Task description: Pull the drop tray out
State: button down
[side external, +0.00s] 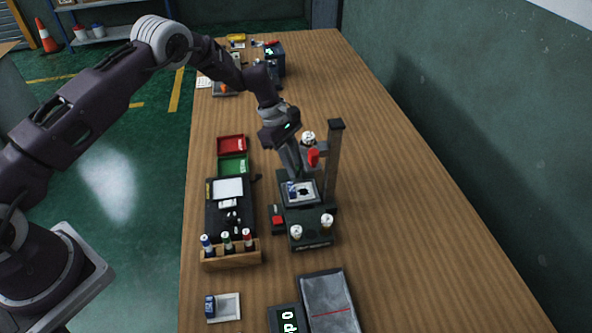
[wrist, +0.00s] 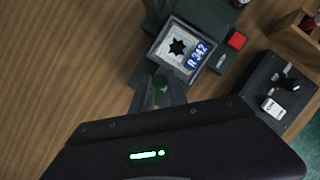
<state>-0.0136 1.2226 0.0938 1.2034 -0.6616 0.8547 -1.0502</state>
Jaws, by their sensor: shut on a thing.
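The film tower (side external: 310,226) is a dark stand with an upright post (side external: 334,165). Its drop tray (side external: 314,188) is a shallow, pale-rimmed tray low on the tower, and it shows in the wrist view (wrist: 158,57). A black star-shaped piece (wrist: 178,47) and a blue tag marked R 342 (wrist: 197,55) lie in it. My gripper (wrist: 159,88) is at the tray's near edge in the wrist view, with its fingers closed around a small green knob (wrist: 159,81). In the side view my gripper (side external: 297,172) comes down to the tray's far edge. The knob is hidden there.
A red button (wrist: 236,40) sits beside the tray. The post stands close to my gripper. A black device (side external: 220,215), a rack of bottles (side external: 231,255) and red (side external: 231,143) and green (side external: 233,166) bins are to the left. The table to the right is clear.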

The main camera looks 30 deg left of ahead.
jog(key=w+a, duration=0.3)
jog(key=shift+w+a, duration=0.3)
jog(key=shift+w, duration=0.05)
jog(key=c, duration=1.3)
grip_release()
jog(key=shift+r, duration=0.15)
jog(key=v, duration=0.7)
